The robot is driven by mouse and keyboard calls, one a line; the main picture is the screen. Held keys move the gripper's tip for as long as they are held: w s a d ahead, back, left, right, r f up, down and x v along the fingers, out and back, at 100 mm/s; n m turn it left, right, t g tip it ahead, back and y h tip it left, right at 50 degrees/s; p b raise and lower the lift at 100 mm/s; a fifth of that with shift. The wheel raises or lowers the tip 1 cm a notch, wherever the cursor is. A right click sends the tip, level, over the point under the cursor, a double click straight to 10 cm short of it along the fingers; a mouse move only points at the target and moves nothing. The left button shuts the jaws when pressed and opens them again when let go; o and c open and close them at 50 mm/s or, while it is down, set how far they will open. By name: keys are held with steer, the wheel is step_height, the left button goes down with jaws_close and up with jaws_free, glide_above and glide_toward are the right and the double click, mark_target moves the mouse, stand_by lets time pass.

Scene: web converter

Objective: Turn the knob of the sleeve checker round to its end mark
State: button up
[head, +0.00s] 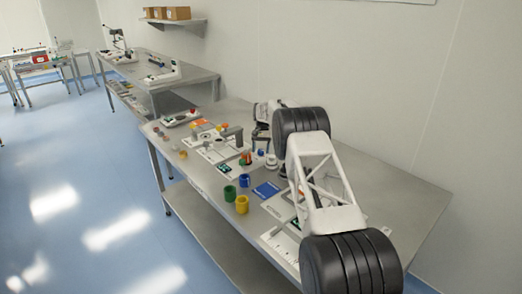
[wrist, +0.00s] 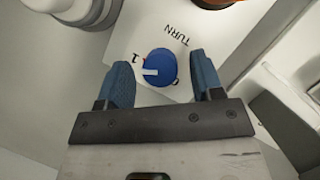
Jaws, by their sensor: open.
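The blue round knob (wrist: 161,62) of the sleeve checker shows in the wrist view, with a white pointer line toward the left of the picture. It sits on a white plate (wrist: 205,32) printed "TURN", with a "1" to the knob's left and a partly hidden mark at its lower right. My gripper (wrist: 162,72) is open, its two blue-padded fingers on either side of the knob, with gaps visible. I cannot tell how high the fingertips are above the plate. In the head view my gripper (head: 262,122) is over the back of the bench; the knob is not clear there.
In the wrist view, a white rounded part (wrist: 75,10) is at upper left and an orange one (wrist: 215,3) at the top edge. The bench (head: 400,190) holds green (head: 230,193) and yellow (head: 241,204) cups and a blue plate (head: 266,189).

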steer(key=v, duration=0.7)
steer(key=shift+r, duration=0.4)
steer(key=shift+w, duration=0.15)
